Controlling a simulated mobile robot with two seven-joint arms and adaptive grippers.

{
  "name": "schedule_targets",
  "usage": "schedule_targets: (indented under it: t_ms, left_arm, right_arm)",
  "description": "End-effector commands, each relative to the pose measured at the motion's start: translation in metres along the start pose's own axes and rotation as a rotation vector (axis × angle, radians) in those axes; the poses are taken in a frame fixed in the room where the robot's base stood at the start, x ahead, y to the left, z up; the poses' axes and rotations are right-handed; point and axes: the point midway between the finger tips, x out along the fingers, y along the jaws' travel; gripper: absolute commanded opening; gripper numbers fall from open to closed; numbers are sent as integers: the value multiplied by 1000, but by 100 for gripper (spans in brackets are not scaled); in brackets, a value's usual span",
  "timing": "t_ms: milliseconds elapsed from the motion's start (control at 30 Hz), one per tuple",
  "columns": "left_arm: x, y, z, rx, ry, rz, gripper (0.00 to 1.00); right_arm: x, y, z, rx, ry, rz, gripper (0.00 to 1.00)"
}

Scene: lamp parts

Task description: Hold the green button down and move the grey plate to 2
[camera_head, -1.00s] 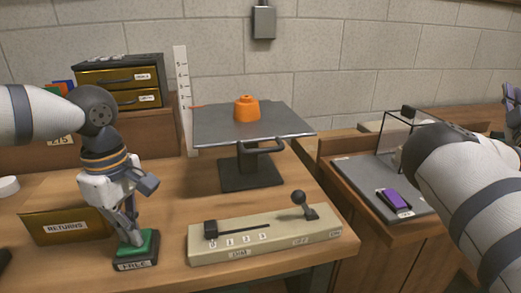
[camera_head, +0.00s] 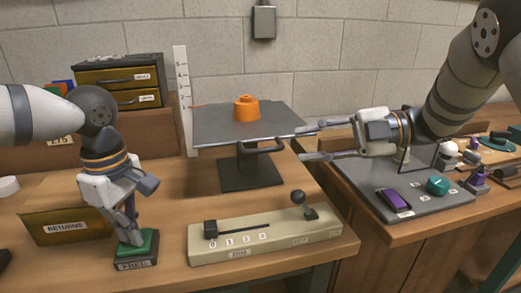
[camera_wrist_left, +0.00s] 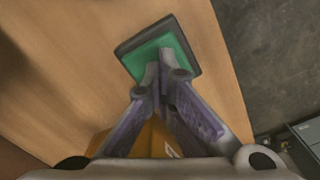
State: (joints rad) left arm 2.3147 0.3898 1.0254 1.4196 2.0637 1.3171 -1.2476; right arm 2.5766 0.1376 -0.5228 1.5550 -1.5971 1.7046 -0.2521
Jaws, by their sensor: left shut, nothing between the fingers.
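The green button (camera_head: 138,243) sits on a dark base at the table's front left. My left gripper (camera_head: 133,238) is shut and empty, pointing down with its fingertips at the top of the button. The left wrist view shows the shut fingertips (camera_wrist_left: 168,70) over the green button (camera_wrist_left: 176,42); how far it is pressed I cannot tell. The grey plate (camera_head: 215,125) lies level on a dark stand, with an orange part (camera_head: 246,109) on top. My right gripper (camera_head: 302,143) is open at the plate's right corner, one finger near plate height and one lower. Contact is unclear.
An upright white scale (camera_head: 183,90) with a red pointer stands left of the plate. The stand has a handle (camera_head: 262,149). A slider box (camera_head: 265,234) with a black knob lever lies in front. A grey tray (camera_head: 375,205) stands right.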

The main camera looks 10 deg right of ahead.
Motion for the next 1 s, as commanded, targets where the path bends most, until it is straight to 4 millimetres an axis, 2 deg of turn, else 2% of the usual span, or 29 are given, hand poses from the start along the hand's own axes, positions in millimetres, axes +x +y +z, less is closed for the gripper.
schedule_targets:
  t_ms: [33,200,400,733,767,867,1000]
  left_arm:
    - [8,-3,2,2,-6,-17,0]
    - [8,-3,2,2,-6,-17,0]
    - [9,-3,2,3,-6,-17,0]
    - [9,-3,2,3,-6,-17,0]
    - [9,-3,2,3,-6,-17,0]
    - [9,-3,2,3,-6,-17,0]
    - [9,-3,2,3,-6,-17,0]
  right_arm:
    - [15,-4,2,5,1,-4,30]
    - [58,-4,3,4,0,-5,30]
    - [91,-4,4,5,-3,-2,30]
    - [98,-3,4,4,-4,0,30]
    - [98,-3,4,4,-4,0,25]
    - [98,-3,4,4,-4,-1,3]
    - [98,-3,4,4,-5,-1,0]
